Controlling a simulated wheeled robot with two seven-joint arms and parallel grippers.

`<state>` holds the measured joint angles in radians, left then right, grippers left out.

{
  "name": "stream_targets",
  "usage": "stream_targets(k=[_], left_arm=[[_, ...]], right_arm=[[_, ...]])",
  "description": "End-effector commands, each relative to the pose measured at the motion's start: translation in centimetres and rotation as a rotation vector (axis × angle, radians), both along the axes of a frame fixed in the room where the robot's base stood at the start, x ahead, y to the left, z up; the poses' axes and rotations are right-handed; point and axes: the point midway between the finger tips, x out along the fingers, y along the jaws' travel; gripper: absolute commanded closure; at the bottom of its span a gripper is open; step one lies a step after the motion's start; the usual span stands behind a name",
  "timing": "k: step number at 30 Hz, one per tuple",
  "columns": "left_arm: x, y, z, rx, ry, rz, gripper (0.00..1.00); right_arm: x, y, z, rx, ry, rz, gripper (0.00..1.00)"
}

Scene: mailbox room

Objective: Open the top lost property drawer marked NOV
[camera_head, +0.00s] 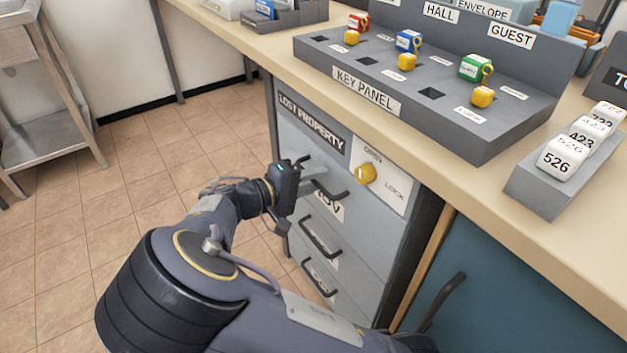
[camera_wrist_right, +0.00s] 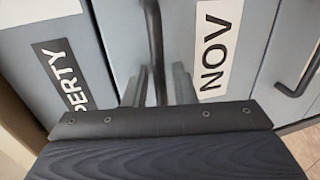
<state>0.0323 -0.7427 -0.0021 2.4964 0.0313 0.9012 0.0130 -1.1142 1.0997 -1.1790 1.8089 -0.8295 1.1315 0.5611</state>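The top lost property drawer (camera_head: 341,214) is grey, with a white NOV label partly hidden behind its dark bar handle (camera_head: 328,192). It looks shut in the head view. The NOV label (camera_wrist_right: 214,48) is clear in the wrist view. My right gripper (camera_head: 308,172) is at the drawer front, by the handle. In the wrist view its two fingers (camera_wrist_right: 163,85) stand apart on either side of the dark handle (camera_wrist_right: 154,40), with gaps showing. I cannot tell whether they touch it. My left gripper is not in view.
A yellow knob (camera_head: 366,174) sits on a white plate with a LOCK mark, right of the handle. More drawers with handles (camera_head: 320,238) lie below. The counter above holds the key panel (camera_head: 440,85) and number blocks (camera_head: 563,158). Tiled floor at left is clear.

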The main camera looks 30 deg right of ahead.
Motion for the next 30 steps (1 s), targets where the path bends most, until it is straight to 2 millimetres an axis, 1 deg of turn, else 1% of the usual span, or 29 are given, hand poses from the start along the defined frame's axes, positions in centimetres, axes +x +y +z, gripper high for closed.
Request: stream_targets(k=[1,5,15,20,23,26,30], left_arm=[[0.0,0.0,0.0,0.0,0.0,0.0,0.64],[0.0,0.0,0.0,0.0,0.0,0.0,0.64],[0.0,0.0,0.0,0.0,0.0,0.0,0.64],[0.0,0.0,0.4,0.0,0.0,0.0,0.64],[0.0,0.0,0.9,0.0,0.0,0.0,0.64],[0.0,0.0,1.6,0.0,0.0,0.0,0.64],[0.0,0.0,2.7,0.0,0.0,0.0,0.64]], right_arm=[[0.0,0.0,0.0,0.0,0.0,0.0,0.82],[0.0,0.0,0.0,0.0,0.0,0.0,1.0],[0.0,0.1,0.0,0.0,0.0,0.0,1.0],[0.0,0.7,0.1,0.0,0.0,0.001,1.0],[-0.1,1.5,0.2,0.001,0.0,0.002,1.0],[-0.2,2.9,0.3,0.0,0.001,0.003,1.0],[-0.3,5.2,0.4,0.0,0.001,0.004,1.0]])
